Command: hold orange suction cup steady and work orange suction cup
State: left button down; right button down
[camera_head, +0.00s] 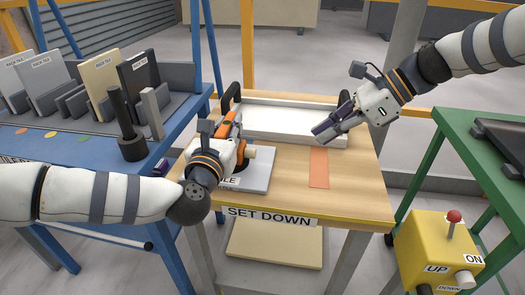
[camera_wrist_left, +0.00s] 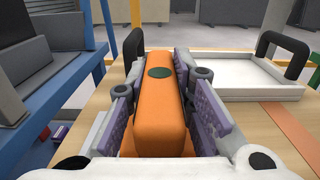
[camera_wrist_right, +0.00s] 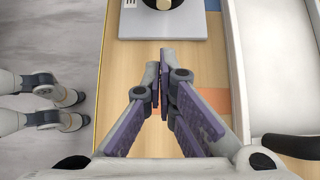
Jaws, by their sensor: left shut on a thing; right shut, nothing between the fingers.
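The orange suction cup (camera_head: 228,122) stands on a grey slab (camera_head: 257,181) on the wooden table. My left gripper (camera_wrist_left: 160,75) is shut around its orange body (camera_wrist_left: 158,115), one finger on each side, and a dark green round mark shows on top. My left wrist hides much of the cup in the head view. A pale knob (camera_head: 251,152) sticks out beside it. My right gripper (camera_head: 325,130) is shut and empty over the table, right of the slab. In the right wrist view its fingertips (camera_wrist_right: 163,60) meet just below the slab (camera_wrist_right: 140,25).
A white tray (camera_head: 270,118) with black handles lies at the table's back. An orange strip (camera_head: 319,168) marks the table right of the slab. A blue rack (camera_head: 60,150) with several tile samples stands left. A yellow control box (camera_head: 430,250) and green table (camera_head: 470,150) are right.

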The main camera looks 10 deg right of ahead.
send_near(254, 166)
jog(key=shift+s+d+f, duration=0.2)
jog(key=shift+d+f, duration=0.2)
jog(key=shift+f, duration=0.2)
jog(key=shift+s+d+f, duration=0.15)
jog(key=shift+d+f, duration=0.3)
jog(key=shift+f, duration=0.15)
jog(key=a, duration=0.2)
jog(key=w+a, duration=0.1)
jog(key=shift+w+a+f, duration=0.1)
jog(key=shift+a+f, duration=0.2)
jog(key=shift+f, duration=0.05)
jog(key=shift+w+a, duration=0.15)
jog(key=shift+a, duration=0.3)
